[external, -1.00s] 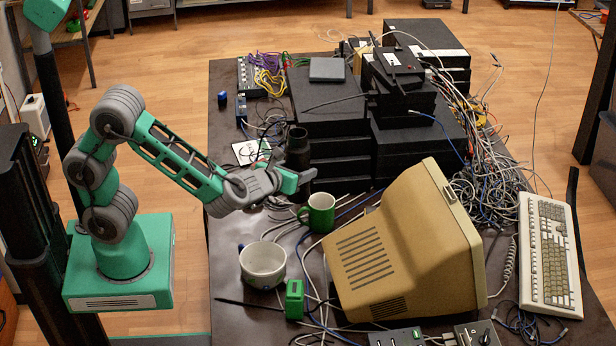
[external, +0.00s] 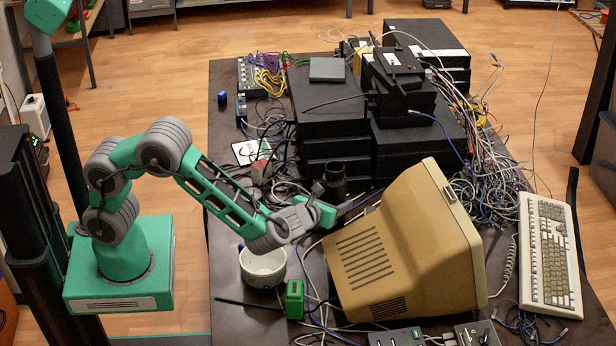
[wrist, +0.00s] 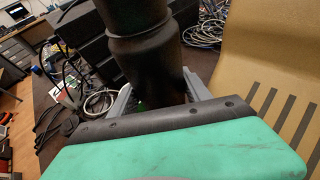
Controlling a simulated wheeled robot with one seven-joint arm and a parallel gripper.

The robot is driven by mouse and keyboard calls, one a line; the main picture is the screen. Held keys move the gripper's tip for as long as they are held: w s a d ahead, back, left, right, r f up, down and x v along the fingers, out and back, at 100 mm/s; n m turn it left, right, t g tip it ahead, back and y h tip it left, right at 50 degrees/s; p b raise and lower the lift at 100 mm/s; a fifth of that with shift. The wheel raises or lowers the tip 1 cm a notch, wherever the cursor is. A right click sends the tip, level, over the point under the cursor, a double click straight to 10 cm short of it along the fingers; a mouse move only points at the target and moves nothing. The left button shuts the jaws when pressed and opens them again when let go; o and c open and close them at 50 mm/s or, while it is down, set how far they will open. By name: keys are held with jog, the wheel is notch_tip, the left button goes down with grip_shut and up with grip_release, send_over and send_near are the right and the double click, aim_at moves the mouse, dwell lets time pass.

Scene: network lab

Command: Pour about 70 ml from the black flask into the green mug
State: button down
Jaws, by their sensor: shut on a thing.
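The black flask (external: 334,178) is in my gripper (external: 322,200), between the two grey fingers in the wrist view (wrist: 158,88). The flask looks close to upright, with its wide mouth at the top. Its lower part is hidden by my gripper in the external view. In the wrist view the flask (wrist: 142,45) fills the upper middle. The green mug is hidden in the external view; my gripper and the flask are over the place where it showed earlier. I cannot tell how far the flask is above the mug, and I see no liquid.
A beige monitor (external: 400,250) stands close to the right of my gripper. A white bowl (external: 262,268) and a small green box (external: 294,299) are in front of it. Stacked black boxes (external: 330,110) stand behind. Loose cables (external: 490,165) cover much of the table.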

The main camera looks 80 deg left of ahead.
jog(key=shift+f, duration=0.9)
